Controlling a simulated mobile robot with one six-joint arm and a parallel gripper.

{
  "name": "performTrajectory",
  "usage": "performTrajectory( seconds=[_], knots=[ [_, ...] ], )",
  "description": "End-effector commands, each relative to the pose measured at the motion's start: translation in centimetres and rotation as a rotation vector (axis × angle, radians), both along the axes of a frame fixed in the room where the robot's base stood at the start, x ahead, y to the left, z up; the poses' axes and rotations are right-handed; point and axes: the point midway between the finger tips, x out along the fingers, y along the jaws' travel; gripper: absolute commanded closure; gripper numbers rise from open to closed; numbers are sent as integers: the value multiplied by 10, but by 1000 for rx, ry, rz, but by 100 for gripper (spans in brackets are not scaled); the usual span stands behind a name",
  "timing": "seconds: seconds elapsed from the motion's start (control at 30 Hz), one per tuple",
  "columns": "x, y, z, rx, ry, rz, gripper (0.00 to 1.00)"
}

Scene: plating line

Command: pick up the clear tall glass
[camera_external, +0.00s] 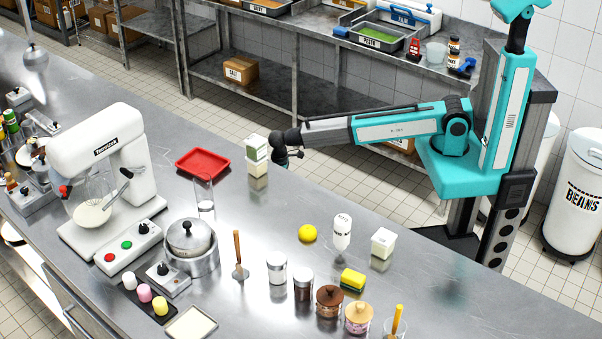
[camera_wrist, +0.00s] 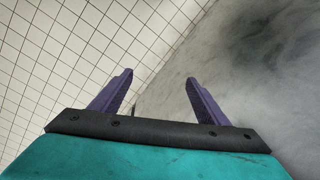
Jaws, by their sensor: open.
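The clear tall glass (camera_external: 204,195) stands upright on the steel counter in the external view, just in front of the red tray. My gripper (camera_external: 290,157) is at the end of the outstretched arm, above the counter's far edge and to the right of the glass, well apart from it. In the wrist view my gripper (camera_wrist: 160,85) has its two purple fingers spread wide with nothing between them. The glass does not show in the wrist view, only floor tiles and a grey surface.
A red tray (camera_external: 203,162) lies behind the glass. A lidded pot (camera_external: 190,245) and a white mixer (camera_external: 105,175) stand nearby. The counter right of the glass has bare room.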

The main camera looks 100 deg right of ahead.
Motion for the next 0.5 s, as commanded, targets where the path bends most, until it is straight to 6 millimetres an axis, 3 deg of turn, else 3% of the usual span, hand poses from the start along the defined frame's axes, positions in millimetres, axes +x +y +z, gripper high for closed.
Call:
performTrajectory(
  seconds=[0.1,0.5],
  knots=[
    [33,-20,40,1,-41,-23,31],
    [110,-84,178,-1,-166,-91,31]
  ],
)
